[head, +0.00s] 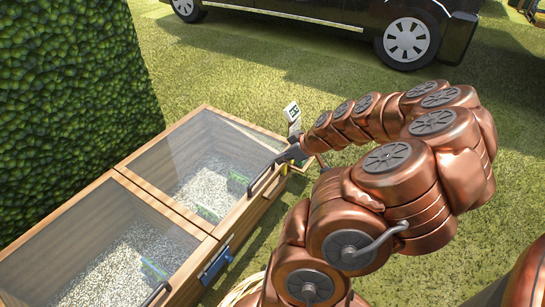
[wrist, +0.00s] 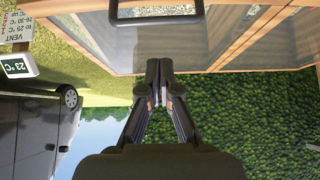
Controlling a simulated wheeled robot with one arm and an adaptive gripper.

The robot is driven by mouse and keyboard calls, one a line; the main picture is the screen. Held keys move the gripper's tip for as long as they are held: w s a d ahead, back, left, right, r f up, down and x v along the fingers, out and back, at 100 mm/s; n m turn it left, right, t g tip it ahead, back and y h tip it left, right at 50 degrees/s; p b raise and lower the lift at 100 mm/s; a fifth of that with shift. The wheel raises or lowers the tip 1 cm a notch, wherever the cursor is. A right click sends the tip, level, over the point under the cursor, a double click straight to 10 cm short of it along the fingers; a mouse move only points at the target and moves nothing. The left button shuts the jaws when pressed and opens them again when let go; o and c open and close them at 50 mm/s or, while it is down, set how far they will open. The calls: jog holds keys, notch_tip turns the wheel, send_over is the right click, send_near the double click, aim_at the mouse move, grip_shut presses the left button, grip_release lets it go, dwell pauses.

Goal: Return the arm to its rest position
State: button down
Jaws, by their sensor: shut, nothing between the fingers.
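My copper-coloured arm (head: 400,165) reaches from the lower right over to the far cold frame box. My gripper (head: 290,155) is at its end, beside the dark handle (head: 264,179) of the far glass lid (head: 205,150). In the wrist view my gripper (wrist: 159,78) has its two dark fingers together at the tips, with nothing held. That handle (wrist: 155,18) shows ahead of the tips at the top edge. Whether the fingers touch it I cannot tell. Both lids look closed.
A near glass lid (head: 105,235) adjoins the far one in the wooden frame. A hedge (head: 65,85) stands at left. A dark vehicle (head: 405,40) is parked behind. A vent sign (wrist: 15,27) and a 23 °C display (wrist: 17,66) are near the box. Grass at right is open.

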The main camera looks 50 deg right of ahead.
jog(key=shift+s+d+r+p, duration=0.2)
jog(key=shift+s+r, duration=0.3)
jog(key=shift+s, duration=0.35)
jog(key=shift+s+d+r+p, duration=0.1)
jog(key=shift+s+r+p, duration=0.1)
jog(key=shift+s+r, duration=0.5)
jog(key=shift+s+f, duration=0.15)
jog(key=w+a+r+n+g+y+p, duration=0.15)
jog(key=a+r+g+p, duration=0.45)
jog(key=a+r+p, duration=1.65)
jog(key=s+a+r+m+g+h+p, duration=0.1)
jog(key=s+a+r+p, duration=0.3)
jog(key=r, duration=0.5)
jog(key=s+a+r+m+g+p, duration=0.1)
jog(key=s+a+r+p, duration=0.3)
jog(key=s+r+p, duration=0.2)
jog(key=s+a+r+m+g+h+p, duration=0.1)
jog(key=s+a+r+p, duration=0.3)
jog(key=r+p, duration=0.4)
notch_tip(320, 180, up, 5)
jog(key=shift+s+a+f+g+h+p, duration=0.15)
jog(key=shift+s+g+h+p, duration=0.2)
jog(key=shift+s, duration=0.35)
